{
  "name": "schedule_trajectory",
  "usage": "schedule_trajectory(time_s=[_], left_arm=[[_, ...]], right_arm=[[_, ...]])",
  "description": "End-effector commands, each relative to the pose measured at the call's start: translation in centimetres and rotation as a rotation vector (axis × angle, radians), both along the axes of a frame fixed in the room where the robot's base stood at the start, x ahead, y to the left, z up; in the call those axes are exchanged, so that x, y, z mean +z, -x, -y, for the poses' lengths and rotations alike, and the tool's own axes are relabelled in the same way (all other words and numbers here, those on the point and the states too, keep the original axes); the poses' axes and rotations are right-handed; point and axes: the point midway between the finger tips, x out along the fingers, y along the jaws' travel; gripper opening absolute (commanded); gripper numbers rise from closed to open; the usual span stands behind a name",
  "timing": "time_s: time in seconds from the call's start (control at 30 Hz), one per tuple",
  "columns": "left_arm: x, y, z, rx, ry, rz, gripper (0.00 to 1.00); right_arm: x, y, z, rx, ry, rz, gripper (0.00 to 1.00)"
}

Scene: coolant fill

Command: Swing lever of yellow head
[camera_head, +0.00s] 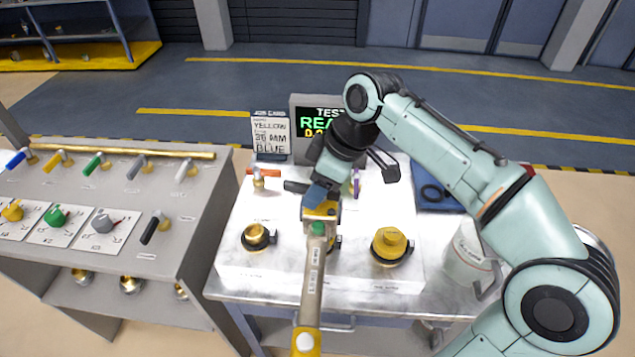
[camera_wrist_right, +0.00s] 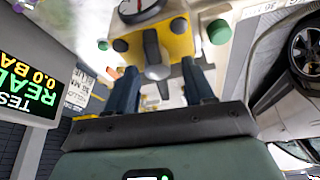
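The yellow head (camera_head: 322,211) stands upright on the white bench block, below my right gripper. In the right wrist view the yellow head (camera_wrist_right: 180,38) carries a round gauge, green and dark knobs and a grey lever (camera_wrist_right: 157,70). My right gripper (camera_head: 314,197) reaches it from above and behind. In the wrist view the right gripper's (camera_wrist_right: 161,82) dark blue fingers are apart, one on each side of the lever, with gaps visible. In the head view the gripper hides the lever. My left gripper is in neither view.
A grey hose or bar (camera_head: 311,285) runs from the head towards me. A yellow cap (camera_head: 390,243) and an open brass port (camera_head: 258,237) flank it. A job card (camera_head: 270,133) and test display (camera_head: 312,120) stand behind. A valve rack (camera_head: 120,190) is at left, a canister (camera_head: 465,260) at right.

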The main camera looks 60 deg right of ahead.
Motion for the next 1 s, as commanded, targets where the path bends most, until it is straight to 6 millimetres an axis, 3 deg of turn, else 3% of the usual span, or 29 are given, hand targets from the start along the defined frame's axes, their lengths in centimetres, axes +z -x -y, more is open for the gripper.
schedule_trajectory(time_s=[0.27,0.7,1.0], left_arm=[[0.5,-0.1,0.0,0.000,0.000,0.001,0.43],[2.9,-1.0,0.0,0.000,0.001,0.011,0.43],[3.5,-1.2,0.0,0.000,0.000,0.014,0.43]], right_arm=[[1.9,0.5,0.3,-0.003,0.002,0.008,0.53],[10.5,3.8,1.5,-0.001,0.001,0.005,0.53],[12.4,4.7,1.8,0.000,0.000,0.000,0.53]])
